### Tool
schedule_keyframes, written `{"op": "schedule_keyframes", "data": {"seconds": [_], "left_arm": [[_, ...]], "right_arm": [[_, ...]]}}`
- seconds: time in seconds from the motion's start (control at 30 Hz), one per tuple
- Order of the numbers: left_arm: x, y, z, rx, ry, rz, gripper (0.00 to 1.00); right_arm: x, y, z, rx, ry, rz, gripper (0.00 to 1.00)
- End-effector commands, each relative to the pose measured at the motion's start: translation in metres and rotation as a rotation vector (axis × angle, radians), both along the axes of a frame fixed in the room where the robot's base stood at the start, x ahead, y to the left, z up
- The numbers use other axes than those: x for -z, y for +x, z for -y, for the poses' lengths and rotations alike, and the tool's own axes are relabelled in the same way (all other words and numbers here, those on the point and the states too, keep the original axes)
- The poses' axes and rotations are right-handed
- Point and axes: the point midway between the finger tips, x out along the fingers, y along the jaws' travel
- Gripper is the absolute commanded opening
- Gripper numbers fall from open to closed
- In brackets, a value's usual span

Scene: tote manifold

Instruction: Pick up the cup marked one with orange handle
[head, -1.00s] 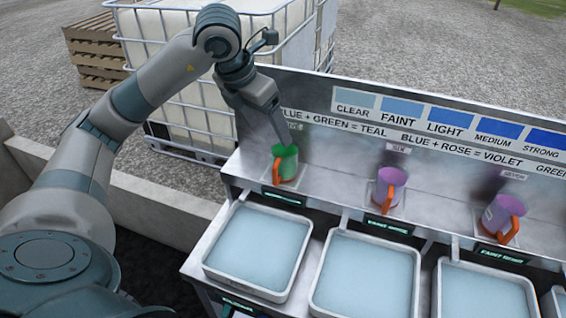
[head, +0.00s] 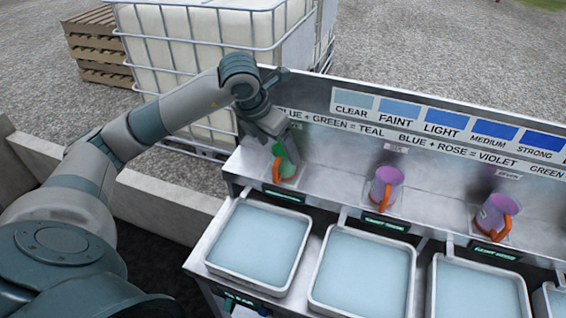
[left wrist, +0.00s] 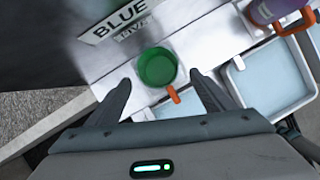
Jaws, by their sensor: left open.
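A green cup (head: 287,167) with an orange handle stands upright on the steel shelf, at the left end of the row. My left gripper (head: 291,145) is just above it, pointing down, and partly covers it. In the left wrist view the open fingers (left wrist: 161,78) lie either side of the green cup (left wrist: 158,66), with its orange handle pointing back toward the gripper. Two purple cups with orange handles stand further right, one in the middle (head: 386,183) and one at the right (head: 494,213). I cannot read a "one" on any cup. My right gripper is out of view.
Several trays of pale blue liquid, such as the left one (head: 258,243), sit in front of the shelf. A lettered back panel (head: 400,145) rises behind the cups. A caged white tank (head: 190,50) stands beyond. The shelf between the cups is clear.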

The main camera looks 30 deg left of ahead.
Motion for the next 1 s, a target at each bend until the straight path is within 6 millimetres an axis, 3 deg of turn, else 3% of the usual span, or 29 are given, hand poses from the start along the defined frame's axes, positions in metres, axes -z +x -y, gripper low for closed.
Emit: {"op": "schedule_keyframes", "data": {"seconds": [0.37, 0.57, 1.0], "left_arm": [[0.025, 0.013, 0.001, -0.001, -0.001, -0.005, 0.75], [0.045, 0.021, 0.002, 0.001, -0.001, -0.003, 0.75], [0.047, 0.022, 0.002, 0.000, 0.000, -0.001, 0.75]], "right_arm": [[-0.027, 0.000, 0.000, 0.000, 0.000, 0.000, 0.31], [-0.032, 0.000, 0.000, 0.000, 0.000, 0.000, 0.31], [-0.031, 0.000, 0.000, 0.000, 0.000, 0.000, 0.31]]}}
